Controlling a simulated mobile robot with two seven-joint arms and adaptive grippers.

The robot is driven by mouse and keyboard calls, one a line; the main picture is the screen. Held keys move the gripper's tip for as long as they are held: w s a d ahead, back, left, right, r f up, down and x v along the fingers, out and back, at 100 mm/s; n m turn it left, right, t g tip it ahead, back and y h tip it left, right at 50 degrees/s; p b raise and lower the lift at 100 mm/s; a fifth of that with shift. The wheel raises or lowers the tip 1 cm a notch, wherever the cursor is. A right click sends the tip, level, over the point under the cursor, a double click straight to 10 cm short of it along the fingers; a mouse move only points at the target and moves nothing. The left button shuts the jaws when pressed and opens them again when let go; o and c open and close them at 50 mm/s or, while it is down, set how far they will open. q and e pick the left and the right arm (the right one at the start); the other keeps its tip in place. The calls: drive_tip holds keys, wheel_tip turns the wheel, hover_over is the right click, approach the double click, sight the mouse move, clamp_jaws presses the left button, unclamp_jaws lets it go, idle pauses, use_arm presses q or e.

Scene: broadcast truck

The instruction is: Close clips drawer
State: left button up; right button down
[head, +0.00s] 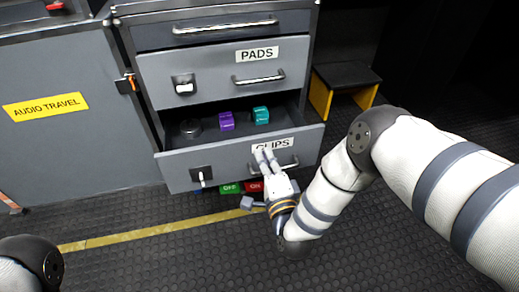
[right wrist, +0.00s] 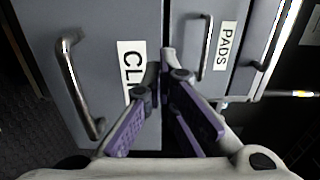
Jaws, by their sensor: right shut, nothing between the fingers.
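The clips drawer (head: 225,162) is pulled open in the head view, its front labelled CLIPS. A purple block (head: 226,121), a teal block (head: 261,115) and a dark round item (head: 190,127) lie inside it. My right gripper (head: 264,155) is shut and empty, its fingertips at the drawer front over the label, above the drawer handle (head: 288,165). In the right wrist view, the fingertips (right wrist: 160,62) are beside the CLIPS label (right wrist: 130,75), with the handle (right wrist: 80,85) to their left. Whether they touch the front, I cannot tell. My left gripper is out of view.
The pads drawer (head: 215,75) above appears shut. A black step with yellow sides (head: 345,76) stands right of the cabinet. A grey panel marked AUDIO TRAVEL (head: 45,107) is at left. Green (head: 231,188) and red (head: 253,186) items lie low under the drawer front.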

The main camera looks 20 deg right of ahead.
sight(258, 140)
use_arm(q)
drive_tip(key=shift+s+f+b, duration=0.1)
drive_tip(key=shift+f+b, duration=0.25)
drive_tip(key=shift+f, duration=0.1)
use_arm(e)
drive_tip(key=shift+w, duration=1.95)
